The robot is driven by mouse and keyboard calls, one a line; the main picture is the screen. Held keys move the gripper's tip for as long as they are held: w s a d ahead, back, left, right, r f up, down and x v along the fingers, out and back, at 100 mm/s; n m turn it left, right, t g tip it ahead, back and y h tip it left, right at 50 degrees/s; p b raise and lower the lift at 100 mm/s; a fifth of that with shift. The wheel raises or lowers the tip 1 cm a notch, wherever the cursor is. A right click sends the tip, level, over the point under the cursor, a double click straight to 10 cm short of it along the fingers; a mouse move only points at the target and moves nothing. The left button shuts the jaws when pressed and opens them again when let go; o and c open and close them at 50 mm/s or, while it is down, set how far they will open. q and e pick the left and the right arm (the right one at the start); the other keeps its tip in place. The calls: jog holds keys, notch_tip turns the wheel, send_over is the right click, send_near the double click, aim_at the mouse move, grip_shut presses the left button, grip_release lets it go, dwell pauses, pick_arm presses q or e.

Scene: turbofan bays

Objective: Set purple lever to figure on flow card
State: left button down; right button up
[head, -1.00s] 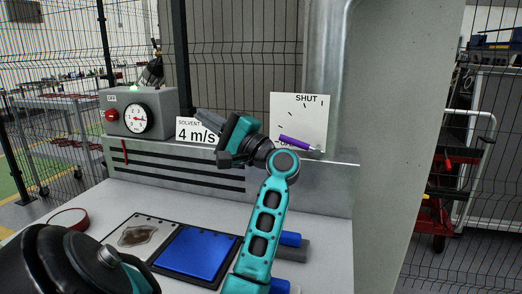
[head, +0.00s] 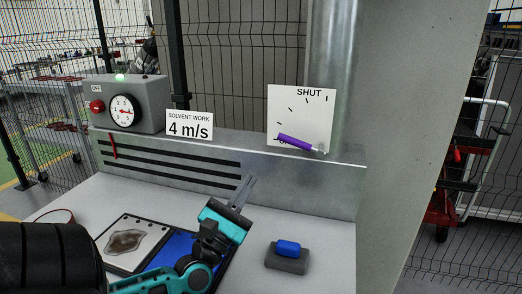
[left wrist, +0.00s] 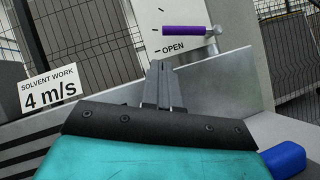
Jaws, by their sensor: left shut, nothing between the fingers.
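The purple lever (head: 294,141) sits on a white plate (head: 307,105) marked SHUT at the top, with tick marks. It points left from its pivot, tilted slightly up, close above the OPEN mark. The left wrist view also shows the lever (left wrist: 184,30) and the OPEN label. The flow card (head: 189,125) reads "SOLVENT WORK 4 m/s". A grey box carries a round gauge (head: 122,111) with a red needle; its exact reading is too small to tell. My left gripper (head: 246,186) is shut and empty, below and left of the lever, apart from it. My right gripper is not in view.
A blue block on a grey pad (head: 287,264) lies on the bench to the right of my gripper. A stained sheet (head: 125,240) and a blue panel (head: 165,252) lie at the left. A slotted metal back panel (head: 170,165) rises behind. The bench's right side is mostly clear.

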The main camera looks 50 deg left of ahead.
aim_at(294, 142)
pick_arm(q)
jog(key=p+x, duration=0.2)
jog(key=x, duration=0.7)
jog(key=shift+w+r, duration=0.2)
jog(key=shift+w, duration=0.15)
jog(key=shift+w+d+r+p, duration=0.15)
jog(key=shift+r+p, duration=0.25)
jog(key=shift+r, duration=0.35)
jog(key=shift+f, duration=0.15)
